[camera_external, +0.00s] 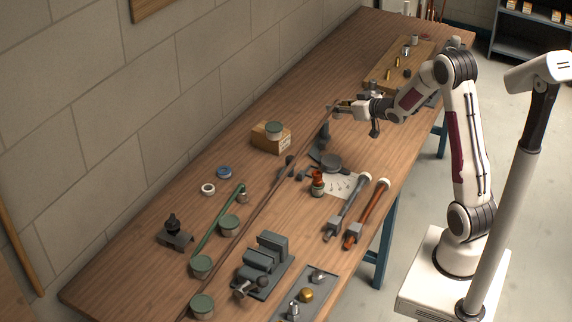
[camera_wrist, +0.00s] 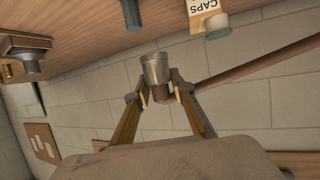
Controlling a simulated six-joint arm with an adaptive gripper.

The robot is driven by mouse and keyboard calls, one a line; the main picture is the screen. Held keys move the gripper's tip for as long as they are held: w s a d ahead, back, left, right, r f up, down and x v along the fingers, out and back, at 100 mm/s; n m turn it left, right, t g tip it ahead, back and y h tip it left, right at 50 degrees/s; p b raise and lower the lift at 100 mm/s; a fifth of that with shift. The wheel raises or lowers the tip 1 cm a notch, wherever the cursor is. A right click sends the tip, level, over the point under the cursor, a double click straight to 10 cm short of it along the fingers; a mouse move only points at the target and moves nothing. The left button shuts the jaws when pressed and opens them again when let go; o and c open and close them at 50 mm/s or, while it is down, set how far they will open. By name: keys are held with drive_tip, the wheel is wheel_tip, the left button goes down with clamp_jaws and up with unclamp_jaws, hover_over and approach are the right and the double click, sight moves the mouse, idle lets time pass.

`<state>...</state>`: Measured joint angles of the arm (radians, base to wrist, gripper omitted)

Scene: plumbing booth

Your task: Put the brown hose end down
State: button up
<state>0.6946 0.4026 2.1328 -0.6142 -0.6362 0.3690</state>
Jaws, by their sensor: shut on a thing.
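The brown hose (camera_external: 262,206) runs as a long line across the bench from the near end up to my gripper (camera_external: 338,106). In the wrist view my gripper (camera_wrist: 162,92) is shut on the brown hose end, which has a silver metal fitting (camera_wrist: 155,68). The brown hose (camera_wrist: 262,66) leads off to the right from the jaws there. In the external view the hose end is held above the bench, and the fitting is too small there to make out clearly.
A cardboard box labelled CAPS (camera_external: 271,139) with a green-lidded tin stands near the wall. A vise (camera_external: 264,264), an orange-handled wrench (camera_external: 367,213) and a grey-handled wrench (camera_external: 348,207) lie nearer. A wooden board with fittings (camera_external: 381,78) lies at the far end. Bare wood lies along the wall side.

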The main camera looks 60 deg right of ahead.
drive_tip(key=s+d+f, duration=0.3)
drive_tip(key=f, duration=0.2)
drive_tip(key=shift+s+m+h, duration=0.4)
idle(0.4)
drive_tip(key=shift+f, duration=2.9)
drive_tip(key=shift+f, duration=0.1)
drive_tip(key=shift+f, duration=2)
drive_tip(key=shift+f, duration=0.1)
